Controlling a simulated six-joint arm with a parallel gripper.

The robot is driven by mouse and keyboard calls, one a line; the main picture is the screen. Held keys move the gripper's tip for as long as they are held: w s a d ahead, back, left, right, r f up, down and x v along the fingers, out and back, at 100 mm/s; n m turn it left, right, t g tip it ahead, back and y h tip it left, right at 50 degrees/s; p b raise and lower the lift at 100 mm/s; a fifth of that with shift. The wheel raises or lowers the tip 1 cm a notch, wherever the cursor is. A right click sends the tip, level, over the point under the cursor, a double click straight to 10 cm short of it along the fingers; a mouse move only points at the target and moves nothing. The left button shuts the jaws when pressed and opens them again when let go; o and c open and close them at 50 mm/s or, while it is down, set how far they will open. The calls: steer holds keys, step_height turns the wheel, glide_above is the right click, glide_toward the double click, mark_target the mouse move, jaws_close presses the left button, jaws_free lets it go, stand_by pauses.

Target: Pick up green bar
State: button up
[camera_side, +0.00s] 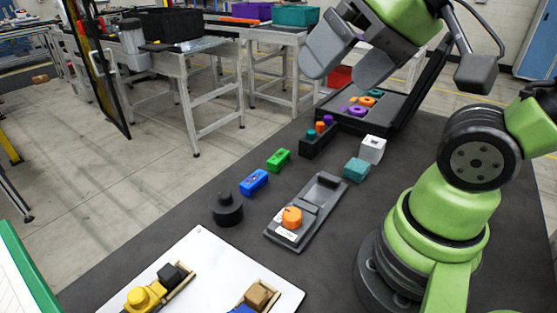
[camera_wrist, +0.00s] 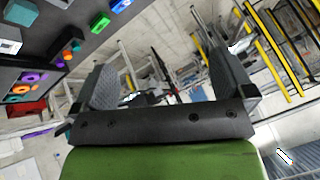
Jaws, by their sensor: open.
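The green bar (camera_side: 278,160) lies on the dark table near its left edge in the side view, just beyond the blue bar (camera_side: 254,182). In the side view my raised wrist is at the top, above the far part of the table.
A black case (camera_side: 404,104) with orange and purple parts stands at the far end, with a small dark holder of pegs before it. A white cube (camera_side: 372,149), teal block (camera_side: 356,169), grey fixture (camera_side: 271,237) and black knob (camera_side: 228,211) are nearby. A white board (camera_side: 215,262) lies in front.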

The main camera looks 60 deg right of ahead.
steer(key=w+d+n+g+h, duration=0.15)
steer(key=w+d, duration=0.25)
steer(key=w, duration=0.6)
steer(key=n+g, duration=0.3)
steer(key=g, duration=0.3)
glide_above(278, 156)
step_height(278, 156, down, 21)
steer(key=shift+t, duration=0.25)
steer(key=f, duration=0.4)
steer(key=shift+d+f, duration=0.1)
steer(key=shift+d, duration=0.2)
steer(key=f, duration=0.6)
steer(key=shift+a, duration=0.3)
steer(key=c, duration=1)
